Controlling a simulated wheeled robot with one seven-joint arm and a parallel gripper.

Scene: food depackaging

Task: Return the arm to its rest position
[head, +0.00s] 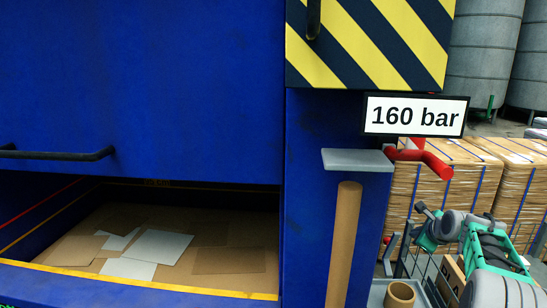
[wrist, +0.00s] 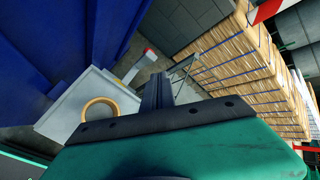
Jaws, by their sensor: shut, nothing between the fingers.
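My gripper (wrist: 157,82) is shut and empty in the wrist view, its dark fingers standing up from a dark plate on a teal body. In the head view my teal and grey arm is folded at the lower right, in front of the wrapped pallets; the fingers are too small there to tell apart. In the wrist view the gripper hangs apart from the surfaces around it, to the right of a tan ring (wrist: 84,112) on a grey tray (wrist: 60,122). The ring also shows in the head view (head: 400,296).
A blue machine (head: 140,80) fills the left, its open chamber holding flat cardboard (head: 230,262) and white sheets (head: 160,246). A grey ledge (head: 358,160), a red handle (head: 425,160) and a brown tube (head: 343,245) are on its right side. Wrapped pallets (head: 440,180) stand behind.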

